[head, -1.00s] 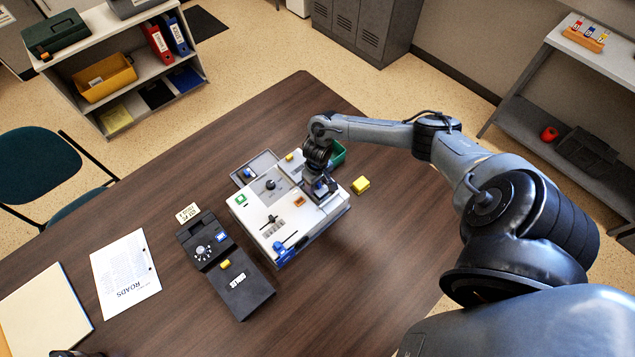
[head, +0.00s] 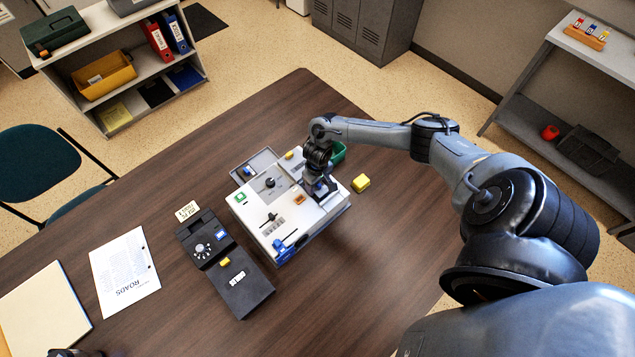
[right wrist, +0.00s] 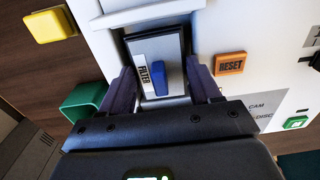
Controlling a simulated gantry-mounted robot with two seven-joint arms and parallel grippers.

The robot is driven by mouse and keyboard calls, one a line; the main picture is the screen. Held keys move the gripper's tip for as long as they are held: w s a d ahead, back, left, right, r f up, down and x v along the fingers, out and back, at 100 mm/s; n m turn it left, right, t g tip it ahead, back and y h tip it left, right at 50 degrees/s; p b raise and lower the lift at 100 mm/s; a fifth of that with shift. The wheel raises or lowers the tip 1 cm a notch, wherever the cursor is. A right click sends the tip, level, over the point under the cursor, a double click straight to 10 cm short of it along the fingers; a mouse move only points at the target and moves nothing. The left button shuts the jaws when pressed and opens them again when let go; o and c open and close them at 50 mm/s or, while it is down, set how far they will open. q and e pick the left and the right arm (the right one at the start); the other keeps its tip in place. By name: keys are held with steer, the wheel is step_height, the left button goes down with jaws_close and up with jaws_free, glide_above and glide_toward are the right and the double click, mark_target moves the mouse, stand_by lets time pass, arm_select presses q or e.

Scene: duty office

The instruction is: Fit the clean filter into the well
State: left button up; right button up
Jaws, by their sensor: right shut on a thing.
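The white machine (head: 265,205) stands on the desk, its top facing up. My right gripper (head: 322,190) is at the machine's right end, low over its top. In the right wrist view my right gripper (right wrist: 162,88) is shut on the filter (right wrist: 150,50), a grey plate with a white FILTER label and a blue grip tab. One finger is on each side of it. The filter is at a recess in the white top that looks like the well; how deep it sits cannot be told. My left gripper is not clearly visible.
An orange RESET button (right wrist: 230,63) is close beside the right finger. A green bin (head: 338,153) and a yellow block (head: 361,183) are near the machine. A grey tray (head: 265,160) lies behind it, a black device (head: 226,265) to its left. The right front desk is clear.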

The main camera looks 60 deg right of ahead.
steer(key=shift+f, duration=0.45)
steer(key=shift+f, duration=0.2)
